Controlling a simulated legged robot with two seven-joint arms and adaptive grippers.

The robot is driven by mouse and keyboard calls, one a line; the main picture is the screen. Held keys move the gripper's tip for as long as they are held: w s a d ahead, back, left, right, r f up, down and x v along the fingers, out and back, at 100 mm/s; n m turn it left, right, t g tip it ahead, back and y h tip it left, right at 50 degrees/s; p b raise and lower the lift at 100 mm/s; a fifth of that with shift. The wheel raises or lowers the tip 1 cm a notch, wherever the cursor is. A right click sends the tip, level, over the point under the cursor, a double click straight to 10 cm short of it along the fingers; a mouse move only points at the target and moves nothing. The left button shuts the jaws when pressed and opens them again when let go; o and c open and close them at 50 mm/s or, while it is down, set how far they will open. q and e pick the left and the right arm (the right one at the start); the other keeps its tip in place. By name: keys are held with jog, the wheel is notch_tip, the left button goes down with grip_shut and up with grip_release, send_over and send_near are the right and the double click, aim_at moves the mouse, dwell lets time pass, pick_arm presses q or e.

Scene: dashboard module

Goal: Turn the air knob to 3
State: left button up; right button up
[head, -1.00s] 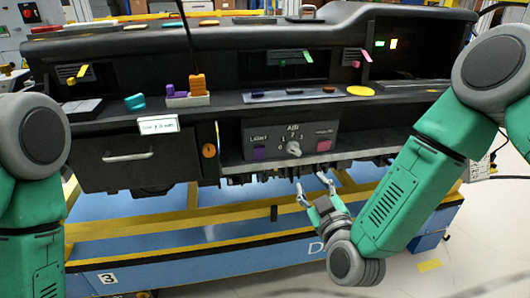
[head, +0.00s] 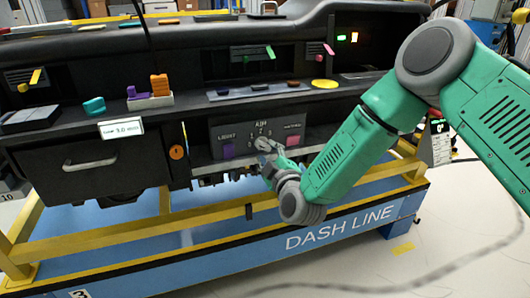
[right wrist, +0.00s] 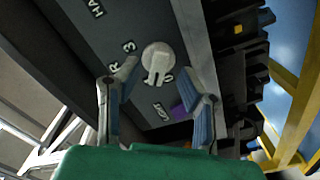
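The grey-white air knob (right wrist: 157,60) sits on the dark control panel (head: 222,131). In the right wrist view its raised ridge points down, close to the printed 0; the 3 (right wrist: 128,47) is to its upper left. My right gripper (right wrist: 158,74) is open, with one finger on each side of the knob's lower part. I cannot tell whether the fingers touch it. My left gripper is out of view.
The purple light button (head: 228,151) and pink hazard button (head: 292,141) flank the knob. A shelf (head: 205,108) overhangs the panel. A drawer with a handle (head: 90,164) is at left. Dark connectors (right wrist: 235,75) and a yellow frame (right wrist: 298,110) lie beside the panel.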

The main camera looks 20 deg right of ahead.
jog(key=shift+w, duration=1.05)
grip_shut()
